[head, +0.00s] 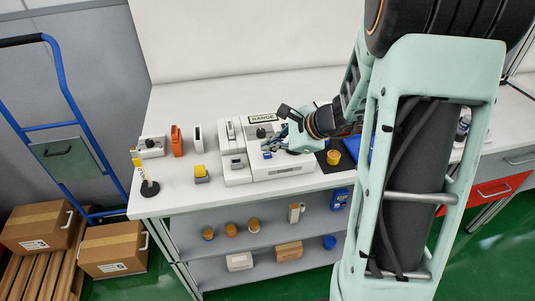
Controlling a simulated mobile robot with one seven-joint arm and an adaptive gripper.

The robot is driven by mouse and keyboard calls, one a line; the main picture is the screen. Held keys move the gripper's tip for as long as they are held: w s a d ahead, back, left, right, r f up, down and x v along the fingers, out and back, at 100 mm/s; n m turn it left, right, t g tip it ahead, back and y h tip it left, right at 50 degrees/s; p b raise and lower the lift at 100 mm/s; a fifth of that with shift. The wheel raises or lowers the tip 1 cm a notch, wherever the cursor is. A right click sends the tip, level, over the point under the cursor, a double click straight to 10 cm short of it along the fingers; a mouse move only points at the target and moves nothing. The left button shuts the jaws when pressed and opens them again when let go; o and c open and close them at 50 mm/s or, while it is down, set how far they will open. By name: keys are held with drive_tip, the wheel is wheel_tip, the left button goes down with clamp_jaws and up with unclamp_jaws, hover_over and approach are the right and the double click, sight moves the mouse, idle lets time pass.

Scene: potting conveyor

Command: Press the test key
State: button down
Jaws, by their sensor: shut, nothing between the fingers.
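A white instrument (285,171) stands on the bench, with a RANGE label (262,118) and a dark knob (260,132) on its sloped top. My gripper (271,145) is over the right part of this top, with its fingers shut and empty. A small blue spot (267,155) shows on the panel just below the fingertips; I cannot tell whether it is the test key. No key lettering is readable. My gripper hides part of the panel, and I cannot tell whether the fingertips touch it.
A white unit (235,165) adjoins the instrument on the left. Further left are a yellow-topped grey block (201,174), an orange item (177,140), a white knobbed box (150,148) and a yellow upright stick on a black base (149,187). A yellow-topped round item (333,157) stands right.

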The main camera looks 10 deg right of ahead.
sight(269, 156)
drive_tip(key=shift+r+p, duration=1.9)
drive_tip(key=shift+r, duration=0.65)
